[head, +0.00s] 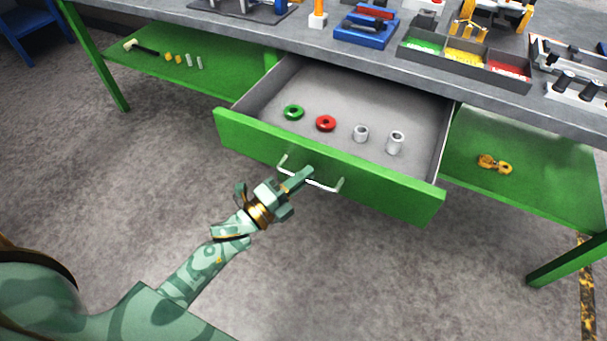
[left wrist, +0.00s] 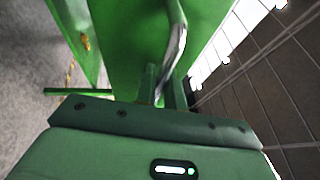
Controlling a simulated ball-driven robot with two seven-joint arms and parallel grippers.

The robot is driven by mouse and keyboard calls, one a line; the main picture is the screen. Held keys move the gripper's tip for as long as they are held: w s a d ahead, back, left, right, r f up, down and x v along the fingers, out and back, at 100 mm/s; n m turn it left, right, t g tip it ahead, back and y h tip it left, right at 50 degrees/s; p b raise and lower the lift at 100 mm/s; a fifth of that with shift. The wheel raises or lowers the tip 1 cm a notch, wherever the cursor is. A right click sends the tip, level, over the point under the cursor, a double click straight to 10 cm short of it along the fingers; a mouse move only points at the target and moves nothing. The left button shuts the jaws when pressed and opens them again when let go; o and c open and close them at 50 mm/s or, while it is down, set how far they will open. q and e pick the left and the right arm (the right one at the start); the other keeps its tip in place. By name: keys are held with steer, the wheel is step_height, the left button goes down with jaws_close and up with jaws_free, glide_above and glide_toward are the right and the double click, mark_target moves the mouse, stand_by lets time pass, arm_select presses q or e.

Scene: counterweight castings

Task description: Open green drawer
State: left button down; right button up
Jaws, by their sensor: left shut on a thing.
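The green drawer (head: 390,193) under the workbench is pulled well out, with its grey interior showing. In it lie a green ring (head: 293,112), a red ring (head: 326,123) and two pale cylinders (head: 361,133). A light metal bar handle (head: 327,187) runs along its front. My left gripper (head: 303,176) is at the handle, left of its middle, shut on the bar. In the left wrist view the handle (left wrist: 177,45) passes between the fingers (left wrist: 161,88) in front of the green drawer front (left wrist: 125,40). My right gripper is not in view.
The grey bench top (head: 310,45) above holds a blue fixture (head: 365,30) and a bin of green, yellow and red parts (head: 465,58). Green shelves flank the drawer; a yellow part (head: 495,163) lies on the right one. The floor in front is clear.

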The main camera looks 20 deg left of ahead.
arm_select(q)
steer(key=c, duration=1.5)
jaws_free()
steer(key=p+v, duration=0.1)
steer(key=v, duration=1.5)
steer(key=shift+s, duration=0.15)
steer(key=shift+a, duration=0.1)
